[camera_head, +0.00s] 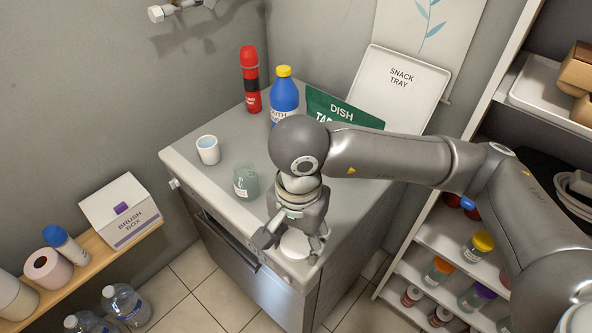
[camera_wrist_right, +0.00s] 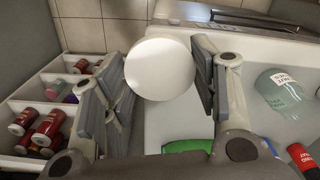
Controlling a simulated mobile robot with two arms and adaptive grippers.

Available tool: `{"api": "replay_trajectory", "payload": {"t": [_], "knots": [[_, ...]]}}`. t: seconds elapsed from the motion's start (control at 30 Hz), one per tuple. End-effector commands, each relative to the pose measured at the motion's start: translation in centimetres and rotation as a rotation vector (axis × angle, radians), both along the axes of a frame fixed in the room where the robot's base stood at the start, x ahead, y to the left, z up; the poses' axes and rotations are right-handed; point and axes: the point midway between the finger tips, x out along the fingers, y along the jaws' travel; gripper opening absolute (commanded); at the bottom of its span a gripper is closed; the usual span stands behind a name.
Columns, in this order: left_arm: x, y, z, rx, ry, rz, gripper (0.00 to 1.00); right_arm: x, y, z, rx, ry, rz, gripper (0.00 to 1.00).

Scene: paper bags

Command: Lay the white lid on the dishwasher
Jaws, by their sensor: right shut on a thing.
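The white lid (camera_head: 295,244) is a round, flat disc. My right gripper (camera_head: 289,240) is shut on it over the front right corner of the grey dishwasher top (camera_head: 211,183). In the right wrist view the lid (camera_wrist_right: 160,69) sits between the two fingers of the gripper (camera_wrist_right: 158,80), near their tips. I cannot tell whether the lid touches the top or hangs just above it. The wrist and hand hide part of the surface behind. My left gripper is not in view.
On the dishwasher stand a white cup (camera_head: 208,150), a clear greenish jar (camera_head: 246,181), a red bottle (camera_head: 250,80), a blue bottle (camera_head: 285,97), a green dish-tab bag (camera_head: 325,108) and an upright snack tray (camera_head: 398,92). Shelves (camera_head: 430,240) with jars stand right.

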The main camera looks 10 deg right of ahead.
Motion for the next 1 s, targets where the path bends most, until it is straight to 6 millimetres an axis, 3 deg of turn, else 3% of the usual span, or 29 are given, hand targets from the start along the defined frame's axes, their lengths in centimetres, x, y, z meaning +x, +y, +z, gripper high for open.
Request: {"api": "replay_trajectory", "payload": {"t": [0.37, 0.5, 0.7, 1.0], "knots": [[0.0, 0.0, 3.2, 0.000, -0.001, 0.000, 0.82, 7.6, -1.7, -3.2, -0.004, 0.003, -0.006, 0.26], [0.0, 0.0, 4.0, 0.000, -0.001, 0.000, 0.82, 9.6, -2.2, -5.7, -0.004, 0.005, -0.003, 0.26], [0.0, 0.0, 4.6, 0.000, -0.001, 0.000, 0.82, 11.6, -2.5, -8.1, -0.002, 0.003, -0.001, 0.26], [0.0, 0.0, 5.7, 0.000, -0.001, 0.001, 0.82, 12.5, -2.8, -9.9, -0.003, 0.005, 0.000, 0.26]]}}
